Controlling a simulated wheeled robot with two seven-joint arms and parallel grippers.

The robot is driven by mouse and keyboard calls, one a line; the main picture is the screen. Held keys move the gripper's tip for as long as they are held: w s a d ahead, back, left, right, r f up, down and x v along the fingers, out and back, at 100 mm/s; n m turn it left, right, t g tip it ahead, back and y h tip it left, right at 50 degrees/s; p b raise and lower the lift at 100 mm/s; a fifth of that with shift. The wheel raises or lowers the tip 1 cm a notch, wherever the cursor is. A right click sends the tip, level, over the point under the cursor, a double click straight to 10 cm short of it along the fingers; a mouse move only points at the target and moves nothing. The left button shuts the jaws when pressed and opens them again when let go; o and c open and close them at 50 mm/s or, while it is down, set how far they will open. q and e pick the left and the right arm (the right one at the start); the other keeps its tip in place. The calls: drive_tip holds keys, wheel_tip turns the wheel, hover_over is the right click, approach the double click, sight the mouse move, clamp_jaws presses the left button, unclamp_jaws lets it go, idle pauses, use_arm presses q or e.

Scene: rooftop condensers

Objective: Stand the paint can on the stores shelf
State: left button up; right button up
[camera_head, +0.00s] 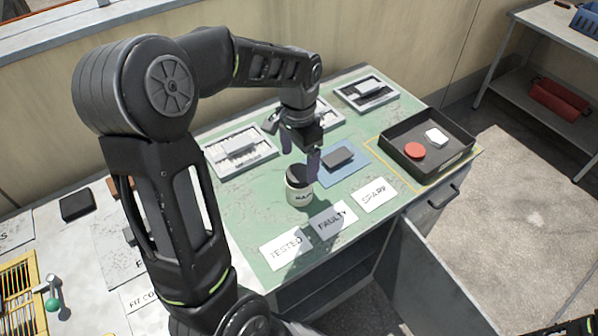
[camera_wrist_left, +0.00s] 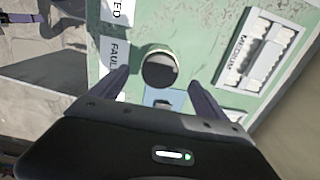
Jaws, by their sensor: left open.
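The paint can (camera_head: 299,190), pale with a dark top and a label, stands upright on the green bench mat. In the left wrist view the can (camera_wrist_left: 160,70) shows from above as a dark round top with a pale rim, ahead of and between the two fingers. My left gripper (camera_head: 300,155) is open and empty, just above the can. In the left wrist view its fingers (camera_wrist_left: 160,92) are spread wider than the can. A grey shelf unit (camera_head: 545,117) stands at the upper right; no label on it is readable. My right gripper is not clearly visible.
Label cards TESTED (camera_head: 283,249), FAULTY (camera_head: 333,218) and SPARE (camera_head: 374,194) lie along the front edge. A blue mat (camera_head: 352,172) holds a dark block. A black tray (camera_head: 392,168) holds a red disc and a white piece. An open door (camera_head: 432,275) juts out below the bench.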

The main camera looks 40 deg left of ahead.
use_arm(q)
drive_tip(key=shift+r, duration=2)
